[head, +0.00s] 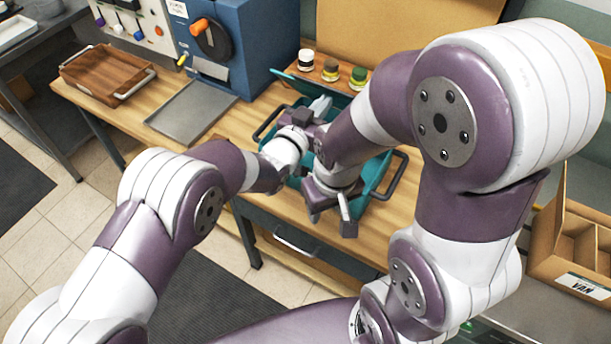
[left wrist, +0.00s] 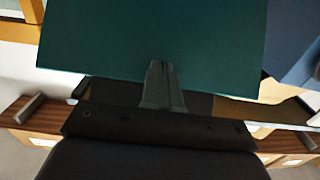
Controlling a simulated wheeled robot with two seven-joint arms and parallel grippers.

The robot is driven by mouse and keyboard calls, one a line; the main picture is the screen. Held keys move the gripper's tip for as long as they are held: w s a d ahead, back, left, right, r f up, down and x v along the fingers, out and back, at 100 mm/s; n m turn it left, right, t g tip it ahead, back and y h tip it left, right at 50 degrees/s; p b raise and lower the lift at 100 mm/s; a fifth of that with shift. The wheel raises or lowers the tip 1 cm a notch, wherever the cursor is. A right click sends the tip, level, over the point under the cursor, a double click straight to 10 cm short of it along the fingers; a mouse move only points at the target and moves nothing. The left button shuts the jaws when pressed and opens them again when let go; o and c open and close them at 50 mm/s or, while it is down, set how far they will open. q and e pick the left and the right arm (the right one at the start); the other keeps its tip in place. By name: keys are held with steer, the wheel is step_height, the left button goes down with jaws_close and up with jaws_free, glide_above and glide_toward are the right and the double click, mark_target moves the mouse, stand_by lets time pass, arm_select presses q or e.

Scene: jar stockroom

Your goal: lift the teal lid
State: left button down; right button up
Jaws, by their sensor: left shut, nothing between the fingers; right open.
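The teal lid (head: 296,78) shows in the head view as a thin tilted panel at the back of a teal box (head: 376,172) with dark side handles. My arms hide much of the box and part of the lid. In the left wrist view the lid (left wrist: 150,40) is a broad flat teal panel filling the upper middle. My left gripper (head: 320,104) is shut and empty, close to the lid; its fingertips (left wrist: 160,68) overlap the panel's lower edge in the left wrist view, and I cannot tell whether they touch. My right gripper (head: 331,217) is open and empty over the box's front side.
Several small jars (head: 331,70) stand on a wooden holder behind the box. A grey tray (head: 190,113), a wooden tray (head: 108,72) and a blue machine (head: 235,45) are to the left. A cardboard box (head: 575,245) is at the right. Bare table shows front left of the box.

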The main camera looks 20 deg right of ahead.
mark_target(331, 92)
arm_select(q)
steer(key=shift+r+b+x, duration=0.15)
steer(key=shift+b+x, duration=0.2)
steer(key=shift+x, duration=0.4)
steer(key=shift+r+b+x, duration=0.15)
steer(key=shift+b+x, duration=0.15)
steer(key=shift+x, duration=0.45)
steer(key=shift+w+d+r, duration=0.2)
steer(key=shift+w+d, duration=0.15)
steer(key=shift+d, duration=0.05)
steer(key=shift+w+d+f+b, duration=0.1)
steer(key=shift+w+d+b, duration=0.35)
steer(key=shift+b, duration=0.25)
steer(key=shift+r+b+x, duration=0.2)
steer(key=shift+b+x, duration=0.4)
steer(key=shift+x, duration=0.85)
steer(key=shift+d, duration=0.1)
